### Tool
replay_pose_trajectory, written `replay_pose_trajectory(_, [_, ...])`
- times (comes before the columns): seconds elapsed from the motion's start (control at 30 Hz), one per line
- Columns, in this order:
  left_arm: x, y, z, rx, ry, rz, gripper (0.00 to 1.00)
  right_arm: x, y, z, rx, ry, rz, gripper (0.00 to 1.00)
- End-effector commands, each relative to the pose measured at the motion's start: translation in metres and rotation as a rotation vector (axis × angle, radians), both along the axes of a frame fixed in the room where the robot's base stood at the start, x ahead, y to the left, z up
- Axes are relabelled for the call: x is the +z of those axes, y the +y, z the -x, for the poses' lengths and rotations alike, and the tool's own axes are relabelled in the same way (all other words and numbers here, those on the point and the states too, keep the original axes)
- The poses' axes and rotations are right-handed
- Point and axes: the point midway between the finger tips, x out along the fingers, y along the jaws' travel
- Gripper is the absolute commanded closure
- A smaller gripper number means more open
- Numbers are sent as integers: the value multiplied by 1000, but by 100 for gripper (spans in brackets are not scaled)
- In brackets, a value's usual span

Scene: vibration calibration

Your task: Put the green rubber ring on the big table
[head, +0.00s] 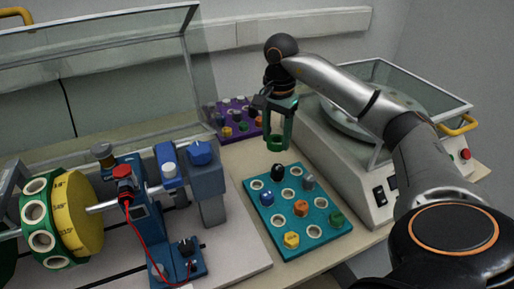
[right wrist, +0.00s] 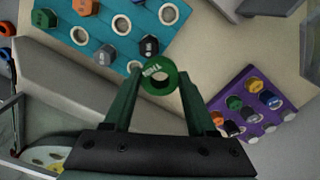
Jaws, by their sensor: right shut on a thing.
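The green rubber ring (right wrist: 174,72) is between the fingertips of my right gripper (right wrist: 160,88), which is shut on it. It has pale lettering on its face and an open hole in the middle. In the head view the ring (head: 277,147) hangs at the lower end of my right gripper (head: 279,137), apparently above the beige table top (head: 232,160), between the purple and teal trays. How high it is above the surface is hard to tell. My left gripper is not in view.
A teal tray (head: 268,232) with coloured nuts and rings lies in front of the ring. A purple tray (head: 214,115) lies behind it. A machine with a glass cover (head: 350,160) stands right, and a shaft rig with a yellow disc (head: 78,215) left. Bare table separates the trays.

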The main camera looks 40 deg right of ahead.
Motion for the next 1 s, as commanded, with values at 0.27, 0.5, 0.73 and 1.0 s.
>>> replay_pose_trajectory(0.27, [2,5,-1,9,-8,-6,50,-25,-12,-48,1,1,-3,96])
replay_pose_trajectory(0.5, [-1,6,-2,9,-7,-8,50,-64,-20,-77,4,1,-2,96])
replay_pose_trajectory(0.73, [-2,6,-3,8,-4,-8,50,-75,-24,-88,4,-2,0,96])
replay_pose_trajectory(1.0, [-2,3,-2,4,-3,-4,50,-104,-25,-90,4,2,-1,96])
